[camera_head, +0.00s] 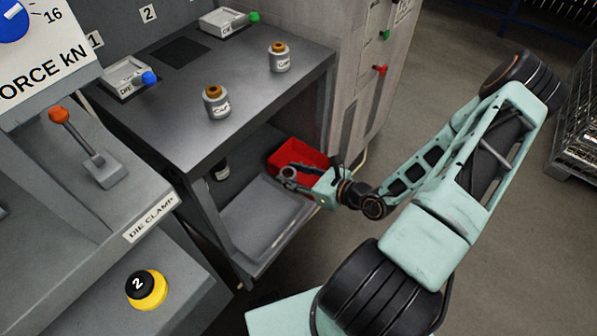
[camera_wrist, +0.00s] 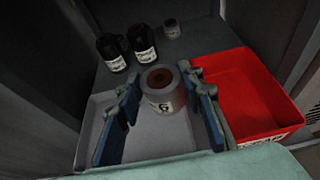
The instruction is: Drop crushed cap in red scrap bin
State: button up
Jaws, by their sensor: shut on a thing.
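The crushed cap (camera_wrist: 158,88) is a short grey cylinder with a reddish-brown top and a white label, only partly visible. My gripper (camera_wrist: 160,92) is shut on it, a blue-padded finger on each side. In the head view my gripper (camera_head: 289,176) reaches into the open shelf under the bench, and the cap is too small there to make out clearly. The red scrap bin (camera_head: 312,158) is at the right of that shelf, just behind my gripper. In the wrist view the red bin (camera_wrist: 232,65) is open, to the right of the cap and apart from it.
A grey tray (camera_head: 250,225) lies on the shelf left of the bin; it shows below the cap in the wrist view (camera_wrist: 95,115). Two dark labelled bottles (camera_wrist: 112,52) and a small grey jar (camera_wrist: 171,29) stand behind. The bench top (camera_head: 180,110) overhangs the shelf.

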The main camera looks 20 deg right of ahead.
jog(key=w+d+f+b, duration=0.1)
jog(key=w+d+f, duration=0.1)
jog(key=w+f, duration=0.1)
jog(key=w+d+f+b, duration=0.1)
jog(key=w+d+f, duration=0.2)
jog(key=w, duration=0.1)
jog(key=w+d+f+b, duration=0.1)
jog(key=w+d+f, duration=0.1)
jog(key=w+f, duration=0.1)
jog(key=shift+w+d+b, duration=0.15)
jog(key=shift+d+b, duration=0.25)
jog(key=shift+w+f, duration=0.1)
jog(key=shift+f, duration=0.1)
jog(key=shift+w+d+f+b, duration=0.15)
jog(key=shift+f+b, duration=0.4)
jog(key=shift+f, duration=1.05)
jog(key=shift+f, duration=0.15)
jog(key=o, duration=1.4)
jog(key=shift+c, duration=0.2)
